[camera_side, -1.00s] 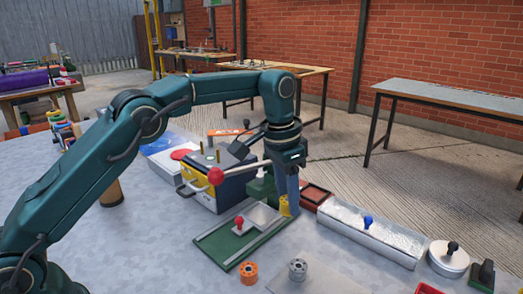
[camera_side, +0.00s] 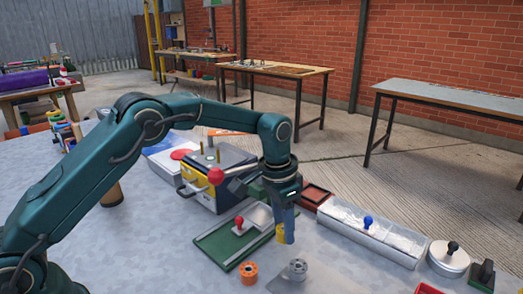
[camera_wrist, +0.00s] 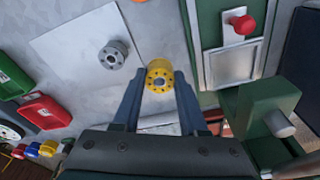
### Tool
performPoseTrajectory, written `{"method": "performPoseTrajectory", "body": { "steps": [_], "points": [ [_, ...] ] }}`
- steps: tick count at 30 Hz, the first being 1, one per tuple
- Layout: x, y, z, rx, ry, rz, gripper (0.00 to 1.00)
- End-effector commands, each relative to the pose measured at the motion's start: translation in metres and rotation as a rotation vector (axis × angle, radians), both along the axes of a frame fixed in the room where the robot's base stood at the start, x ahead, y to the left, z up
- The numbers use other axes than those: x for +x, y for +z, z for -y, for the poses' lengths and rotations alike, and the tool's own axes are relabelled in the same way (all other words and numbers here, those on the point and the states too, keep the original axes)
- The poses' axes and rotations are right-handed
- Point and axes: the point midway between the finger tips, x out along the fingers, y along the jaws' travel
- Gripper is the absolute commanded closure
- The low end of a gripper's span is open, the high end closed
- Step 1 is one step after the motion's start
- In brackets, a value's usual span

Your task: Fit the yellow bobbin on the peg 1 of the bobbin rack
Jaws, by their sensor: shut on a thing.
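The yellow bobbin (camera_side: 281,233) is between the fingers of my gripper (camera_side: 285,238), beside the right edge of the green-edged tray. In the wrist view the bobbin (camera_wrist: 159,75) shows its ring of holes, and my gripper (camera_wrist: 158,82) is shut on it. I cannot tell how high it is above the table. A box (camera_side: 238,180) with upright brass pegs on top stands behind the tray; it seems to be the bobbin rack. Part of it is hidden by my arm, and no peg number is readable.
An orange bobbin (camera_side: 248,272) and a grey bobbin (camera_side: 298,268) stand at the front. A green-edged tray (camera_side: 218,245) with a red knob lies to the left. A red-ball lever (camera_side: 216,176) juts out before the box. A long silver box (camera_side: 375,240) lies right.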

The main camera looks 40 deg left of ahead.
Motion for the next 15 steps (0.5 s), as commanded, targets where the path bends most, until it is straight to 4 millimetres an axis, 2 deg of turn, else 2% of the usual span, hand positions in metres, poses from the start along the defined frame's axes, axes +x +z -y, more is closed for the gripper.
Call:
{"method": "performPoseTrajectory", "body": {
  "steps": [3, 6, 15],
  "points": [
    [-0.002, -0.021, 0.0, 0.0, 0.0, -0.006, 1.0],
    [-0.001, -0.033, 0.0, 0.0, -0.001, -0.003, 1.0],
    [0.0, -0.037, 0.0, 0.0, -0.001, 0.0, 1.0]
  ]
}}
